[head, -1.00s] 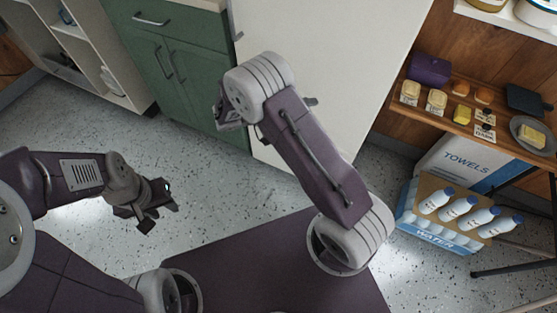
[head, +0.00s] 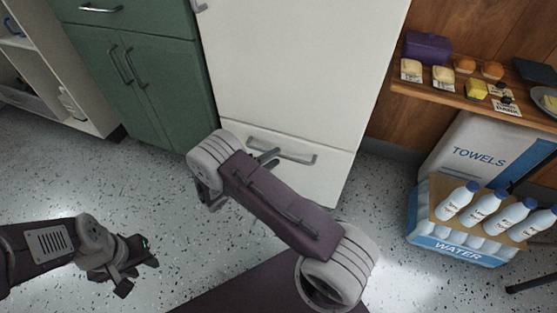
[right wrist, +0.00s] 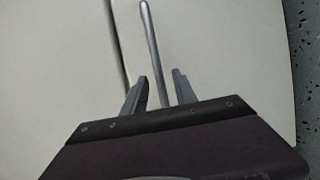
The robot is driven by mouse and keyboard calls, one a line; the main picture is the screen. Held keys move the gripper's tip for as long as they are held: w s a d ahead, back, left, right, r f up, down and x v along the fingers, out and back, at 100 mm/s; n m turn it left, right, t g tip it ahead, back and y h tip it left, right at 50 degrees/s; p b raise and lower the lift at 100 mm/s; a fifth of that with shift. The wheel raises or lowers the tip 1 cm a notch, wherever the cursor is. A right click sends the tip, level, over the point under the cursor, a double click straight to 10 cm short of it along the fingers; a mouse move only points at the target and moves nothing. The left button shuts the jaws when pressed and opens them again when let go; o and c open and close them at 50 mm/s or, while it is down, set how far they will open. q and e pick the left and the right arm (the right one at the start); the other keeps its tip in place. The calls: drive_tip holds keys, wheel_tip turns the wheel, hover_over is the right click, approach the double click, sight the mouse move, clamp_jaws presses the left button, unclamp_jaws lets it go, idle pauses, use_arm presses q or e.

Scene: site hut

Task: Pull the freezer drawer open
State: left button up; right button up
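The white freezer drawer (head: 300,188) is at the bottom of the tall white fridge and looks flush with the door above it. Its grey bar handle (head: 295,158) runs across its upper part. My right gripper (head: 270,157) is at the left part of this handle. In the right wrist view my right gripper (right wrist: 160,84) is open, with one finger on each side of the handle bar (right wrist: 151,40). The near end of the bar lies between the fingers, with gaps visible. My left gripper (head: 140,275) is open and empty above the floor at lower left.
A green cabinet (head: 150,80) stands left of the fridge. To the right are a wooden shelf (head: 430,88) with food, a towels box (head: 475,150) and a water crate (head: 450,252) with bottles. Speckled floor in front of the drawer is clear.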

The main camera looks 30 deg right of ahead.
sight(294, 142)
drive_tip(key=shift+b+x, duration=0.45)
drive_tip(key=shift+x, duration=0.95)
clamp_jaws()
